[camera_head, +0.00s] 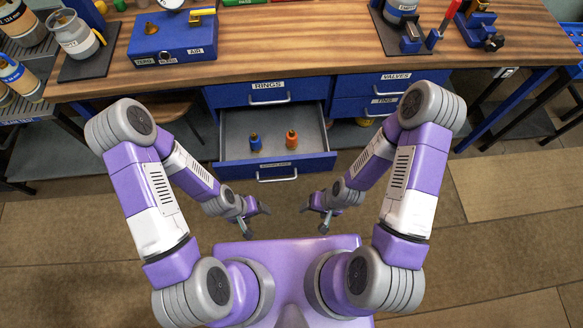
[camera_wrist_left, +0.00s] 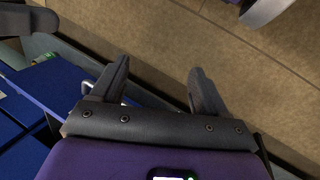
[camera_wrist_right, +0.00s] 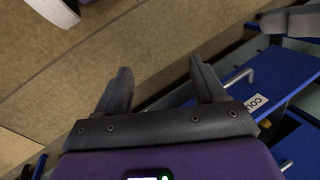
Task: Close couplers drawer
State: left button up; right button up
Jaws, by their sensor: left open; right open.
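The couplers drawer (camera_head: 232,175) is pulled open below the shut drawer labelled RINGS (camera_head: 232,95). It has a blue front with a bar handle (camera_head: 277,179) and a grey inside. A small blue item (camera_head: 254,142) and an orange item (camera_head: 291,140) stand in it. Its label is partly readable in the right wrist view (camera_wrist_right: 257,102). My left gripper (camera_head: 258,222) is open and empty, in front of and below the drawer's left part in the head view. My right gripper (camera_head: 314,220) is open and empty, in front of its right part. Neither touches the drawer.
VALVES (camera_head: 365,83) and FINS drawers at right are shut. A stool (camera_head: 175,108) stands left under the bench. Floor between arms and drawer is clear.

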aim_at(272, 123)
jog(key=z, duration=2)
jog(key=k, duration=0.95)
jog(key=u, duration=1.95)
jog(key=i, duration=0.5)
jog(key=z, duration=0.05)
